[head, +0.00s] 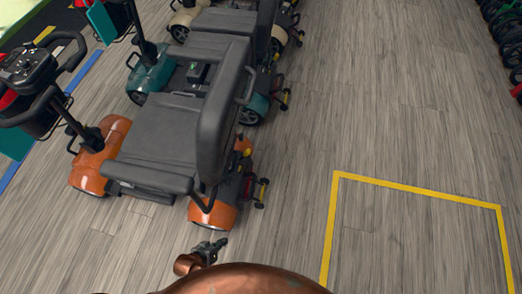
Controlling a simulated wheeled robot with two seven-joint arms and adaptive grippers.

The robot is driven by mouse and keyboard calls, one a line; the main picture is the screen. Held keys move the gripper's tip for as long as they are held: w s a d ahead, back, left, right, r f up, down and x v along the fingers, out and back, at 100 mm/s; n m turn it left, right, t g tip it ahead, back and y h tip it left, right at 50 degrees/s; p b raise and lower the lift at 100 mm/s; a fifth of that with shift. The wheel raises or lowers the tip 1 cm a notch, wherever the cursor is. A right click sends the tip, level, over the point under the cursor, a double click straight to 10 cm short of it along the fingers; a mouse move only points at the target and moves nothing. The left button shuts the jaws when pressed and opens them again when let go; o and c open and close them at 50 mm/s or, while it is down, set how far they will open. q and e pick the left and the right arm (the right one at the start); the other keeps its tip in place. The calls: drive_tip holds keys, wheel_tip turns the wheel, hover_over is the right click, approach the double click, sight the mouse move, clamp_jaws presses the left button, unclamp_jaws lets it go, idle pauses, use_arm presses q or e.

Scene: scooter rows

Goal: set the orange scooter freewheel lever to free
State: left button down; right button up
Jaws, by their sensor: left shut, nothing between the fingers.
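The orange scooter (103,160) stands at the left with its grey seat (165,135) and upright backrest (222,105). Its rear end (212,212) faces the lower middle of the picture. Small red and yellow parts (263,184) show at its rear; I cannot tell for sure which is the freewheel lever or how it is set. My left gripper (224,242) is shut and empty, low in the view, just below the orange rear cover and apart from it. My right gripper is not in view.
A teal scooter (150,78) stands close behind the orange one, with a cream one (184,22) farther back. A yellow line (420,188) marks a floor area at the right. The wooden floor (390,100) is clear there. Dark wheels (510,45) line the top right.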

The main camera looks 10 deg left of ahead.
sight(245, 154)
use_arm(q)
drive_tip(key=w+r+n+t+b, duration=0.1)
drive_tip(key=w+n+t, duration=0.1)
drive_tip(key=w, duration=0.5)
drive_tip(key=w+r+n+t+h+b, duration=0.1)
drive_tip(key=w+r+t, duration=0.1)
drive_tip(key=w, duration=0.6)
drive_tip(key=w+r+n+t+b, duration=0.1)
drive_tip(key=w+r+n+t, duration=0.1)
drive_tip(key=w, duration=0.6)
drive_tip(key=shift+w+d+n+t+b, duration=0.1)
drive_tip(key=shift+w+n+t+b, duration=0.2)
drive_tip(key=shift+t+b, duration=0.1)
drive_tip(key=w+a+r+n+t, duration=0.3)
drive_tip(key=w+r, duration=0.1)
drive_tip(key=w, duration=0.4)
drive_tip(key=shift+a+r+y+b, duration=0.25)
drive_tip(key=shift+a+y+b, duration=0.05)
drive_tip(key=shift+a+b, duration=0.1)
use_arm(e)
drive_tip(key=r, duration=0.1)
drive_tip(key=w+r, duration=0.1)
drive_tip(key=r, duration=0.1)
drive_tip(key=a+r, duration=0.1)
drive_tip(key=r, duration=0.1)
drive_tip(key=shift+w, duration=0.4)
